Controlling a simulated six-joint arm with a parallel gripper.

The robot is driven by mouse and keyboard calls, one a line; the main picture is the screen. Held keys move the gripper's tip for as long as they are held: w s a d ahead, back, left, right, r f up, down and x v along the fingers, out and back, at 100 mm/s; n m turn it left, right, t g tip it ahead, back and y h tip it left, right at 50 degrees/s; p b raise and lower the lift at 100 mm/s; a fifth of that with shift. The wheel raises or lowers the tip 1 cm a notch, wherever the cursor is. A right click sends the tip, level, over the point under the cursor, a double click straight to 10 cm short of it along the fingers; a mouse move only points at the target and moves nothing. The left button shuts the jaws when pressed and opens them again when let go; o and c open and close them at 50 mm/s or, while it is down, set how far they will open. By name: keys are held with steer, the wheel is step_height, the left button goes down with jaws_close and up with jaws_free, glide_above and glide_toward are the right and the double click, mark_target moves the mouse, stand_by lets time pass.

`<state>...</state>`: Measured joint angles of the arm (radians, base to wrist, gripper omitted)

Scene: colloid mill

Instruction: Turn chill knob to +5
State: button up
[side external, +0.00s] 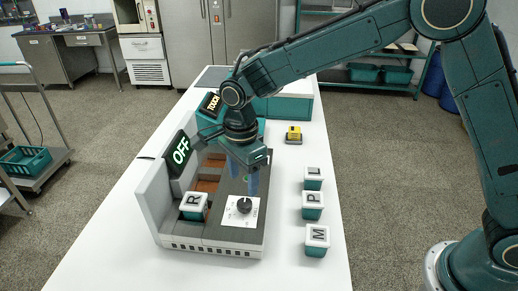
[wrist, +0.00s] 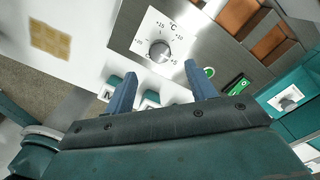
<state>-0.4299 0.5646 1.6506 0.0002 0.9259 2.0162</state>
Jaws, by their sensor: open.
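The chill knob (side external: 244,204) is a small dark round knob on a white dial plate (side external: 232,218) at the front of the grey machine. In the wrist view the knob (wrist: 159,51) looks grey, and a °C scale surrounds it, with +5 at its lower right. Its pointer direction is too small to read surely. My gripper (side external: 244,184) is above and just behind the knob, with its blue fingers pointing down. In the wrist view my gripper (wrist: 159,76) is open and empty, its fingertips apart from the knob and on either side below it in the picture.
The machine carries an OFF display (side external: 181,151) and an R block (side external: 194,206) left of the dial. Blocks L (side external: 313,178), P (side external: 313,205) and M (side external: 317,240) stand on the white table to the right. A yellow item (side external: 293,134) lies farther back.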

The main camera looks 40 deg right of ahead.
step_height(320, 180, up, 7)
steer(key=shift+f, duration=0.15)
stand_by(0.4)
steer(key=shift+d, duration=0.1)
steer(key=s+d+r+n+t, duration=0.3)
steer(key=s+d+r+n, duration=0.5)
steer(key=s+d+r, duration=0.3)
steer(key=s+d+f+n+t, duration=0.1)
steer(key=s+d+n, duration=0.3)
steer(key=s, duration=0.3)
steer(key=s+d+f+n+t, duration=0.1)
steer(key=s+d+n, duration=0.4)
steer(key=s, duration=0.3)
steer(key=shift+s+n+t, duration=0.25)
steer(key=shift+n+t, duration=0.05)
steer(key=shift+n, duration=0.3)
